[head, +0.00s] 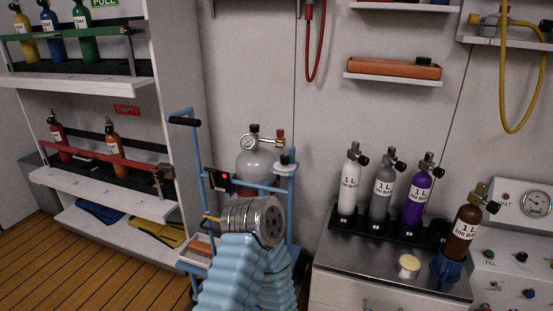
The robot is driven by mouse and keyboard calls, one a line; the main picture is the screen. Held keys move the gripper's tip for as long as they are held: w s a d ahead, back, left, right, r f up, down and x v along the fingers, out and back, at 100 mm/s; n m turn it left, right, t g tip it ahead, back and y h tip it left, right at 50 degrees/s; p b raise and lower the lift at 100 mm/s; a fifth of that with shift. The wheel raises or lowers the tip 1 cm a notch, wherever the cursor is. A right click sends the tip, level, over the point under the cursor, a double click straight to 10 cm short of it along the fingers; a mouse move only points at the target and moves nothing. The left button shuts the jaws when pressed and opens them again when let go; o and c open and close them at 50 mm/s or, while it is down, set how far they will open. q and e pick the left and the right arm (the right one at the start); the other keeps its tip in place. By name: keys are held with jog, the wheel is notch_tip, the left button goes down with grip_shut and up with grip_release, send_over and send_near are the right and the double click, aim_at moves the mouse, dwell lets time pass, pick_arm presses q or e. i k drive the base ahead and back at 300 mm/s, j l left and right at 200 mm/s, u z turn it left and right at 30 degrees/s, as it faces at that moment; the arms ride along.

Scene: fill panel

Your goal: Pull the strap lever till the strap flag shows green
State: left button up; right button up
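A blue trolley (197,150) stands by the wall and holds a grey cylinder (255,178) with a gauge and valve on top. A small black box with a red spot (225,177) sits on the trolley's upper rail at the left. It appears to be the strap flag, and no green shows on it. I cannot make out the strap lever. One of my arms, with blue ribbed sleeves and a metal joint, rises from the bottom and covers the trolley's lower middle. No gripper fingers are visible, and I cannot tell whether they touch anything.
A shelf unit (110,200) with several cylinders stands at the left. A metal-topped counter (350,262) at the right carries a black rack of cylinders, a brown cylinder (467,225) in a blue holder and a round pale disc (409,265). Wooden floor is free at lower left.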

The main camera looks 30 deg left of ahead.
aim_at(213, 171)
jog(key=u, duration=1.6)
jog(key=i+j+z, duration=0.15)
jog(key=j+z, duration=0.3)
jog(key=i+j+z, duration=0.1)
jog(key=j+z, duration=0.4)
jog(key=l, duration=0.1)
